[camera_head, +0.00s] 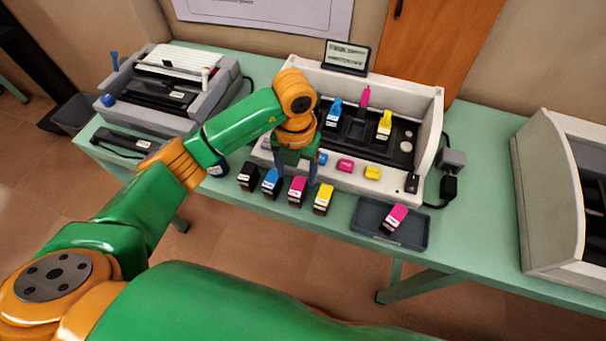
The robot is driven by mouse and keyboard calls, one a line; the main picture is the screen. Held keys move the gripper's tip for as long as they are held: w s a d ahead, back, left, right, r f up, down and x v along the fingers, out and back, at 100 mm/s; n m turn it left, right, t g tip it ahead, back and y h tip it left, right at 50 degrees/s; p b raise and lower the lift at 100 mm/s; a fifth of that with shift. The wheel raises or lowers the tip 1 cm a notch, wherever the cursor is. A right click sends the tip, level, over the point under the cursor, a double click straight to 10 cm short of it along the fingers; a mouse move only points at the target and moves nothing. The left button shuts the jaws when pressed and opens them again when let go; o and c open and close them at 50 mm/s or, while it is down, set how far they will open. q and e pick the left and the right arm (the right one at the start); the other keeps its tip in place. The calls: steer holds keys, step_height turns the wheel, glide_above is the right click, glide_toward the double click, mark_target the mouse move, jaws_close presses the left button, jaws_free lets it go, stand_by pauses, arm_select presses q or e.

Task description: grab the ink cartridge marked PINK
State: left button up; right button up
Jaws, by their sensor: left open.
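A pink and black ink cartridge (297,191) stands in a row on the green table, between a blue cartridge (271,183) and a yellow one (323,198). A black cartridge (247,176) is at the row's left end. Another pink-topped cartridge (394,218) lies tilted in a dark tray (416,236) to the right. Labels are too small to read. My left gripper (297,178) is open, pointing down over the row. Its fingers show near the pink cartridge in the row, one on each side; whether they touch it, I cannot tell. My right gripper is not in view.
An open white printer (432,120) with coloured parts stands right behind the row. A grey printer (172,90) is at the back left. A small sign (346,57) stands behind. A large pale machine (540,190) is at the right. Table is clear between tray and that machine.

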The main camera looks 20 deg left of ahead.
mark_target(297, 186)
arm_select(q)
steer(key=shift+s+d+f+p, duration=0.2)
steer(key=shift+s+f+p, duration=0.45)
steer(key=shift+s+f, duration=0.35)
steer(key=f, duration=0.2)
steer(key=shift+w+f, duration=0.55)
steer(key=shift+w, duration=0.15)
steer(key=shift+s+r, duration=0.15)
steer(key=shift+s, duration=0.1)
steer(key=c, duration=1)
jaws_close()
steer(key=shift+w, duration=0.15)
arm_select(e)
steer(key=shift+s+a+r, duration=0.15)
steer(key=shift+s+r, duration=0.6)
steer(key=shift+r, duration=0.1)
